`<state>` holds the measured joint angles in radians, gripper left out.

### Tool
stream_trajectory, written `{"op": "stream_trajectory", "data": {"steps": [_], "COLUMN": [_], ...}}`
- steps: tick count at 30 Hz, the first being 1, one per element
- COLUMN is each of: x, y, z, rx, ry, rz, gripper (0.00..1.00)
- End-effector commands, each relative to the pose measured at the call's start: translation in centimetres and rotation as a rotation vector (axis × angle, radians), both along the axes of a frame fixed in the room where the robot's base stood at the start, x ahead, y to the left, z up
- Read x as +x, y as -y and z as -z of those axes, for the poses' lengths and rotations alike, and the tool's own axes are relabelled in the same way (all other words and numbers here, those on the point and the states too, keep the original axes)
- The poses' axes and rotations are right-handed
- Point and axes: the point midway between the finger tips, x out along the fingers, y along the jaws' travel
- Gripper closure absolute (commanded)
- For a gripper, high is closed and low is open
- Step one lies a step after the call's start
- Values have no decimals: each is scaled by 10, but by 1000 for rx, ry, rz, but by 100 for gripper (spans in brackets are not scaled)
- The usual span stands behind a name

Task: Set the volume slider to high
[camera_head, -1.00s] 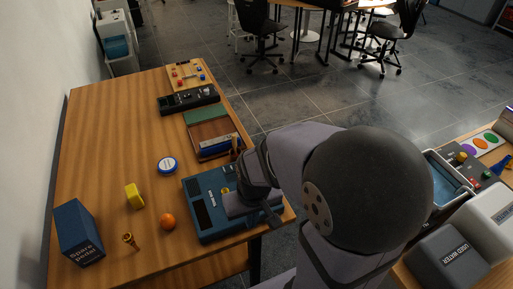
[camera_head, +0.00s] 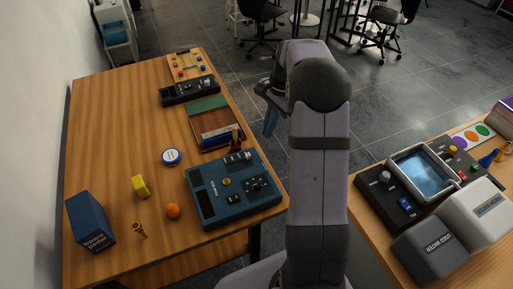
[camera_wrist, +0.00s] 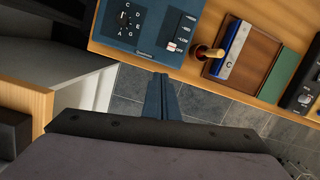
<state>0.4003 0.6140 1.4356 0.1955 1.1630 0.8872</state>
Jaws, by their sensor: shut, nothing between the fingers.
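A blue device (camera_head: 207,199) lies near the table's right edge. In the wrist view, the blue device (camera_wrist: 140,45) has a black slider panel (camera_wrist: 184,26) with a column of small labels, too small to read surely. A pale pinkish slider knob (camera_wrist: 172,46) appears at the panel's end nearest the gripper. In the head view, the slider panel (camera_head: 239,157) is at the device's far right corner. My gripper (camera_head: 269,134) is shut and empty, beyond the table's right edge and apart from the device. In the wrist view, my gripper (camera_wrist: 161,76) points toward the device's edge.
A wooden tray (camera_head: 197,130) with a blue item and a small brass-and-wood piece sits beside the device. A black box (camera_head: 175,94), round blue-white tin (camera_head: 171,156), yellow block (camera_head: 140,186) and orange ball (camera_head: 173,211) are also on the table. Floor is open right of it.

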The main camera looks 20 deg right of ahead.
Motion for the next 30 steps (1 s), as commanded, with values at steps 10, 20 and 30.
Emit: {"op": "stream_trajectory", "data": {"steps": [10, 20, 30], "x": [10, 10, 10], "y": [27, 28, 24], "z": [-6, -7, 6], "rx": [53, 57, 58], "ry": [-51, -55, -58], "rz": [184, 194, 193], "gripper": [100, 100, 100]}}
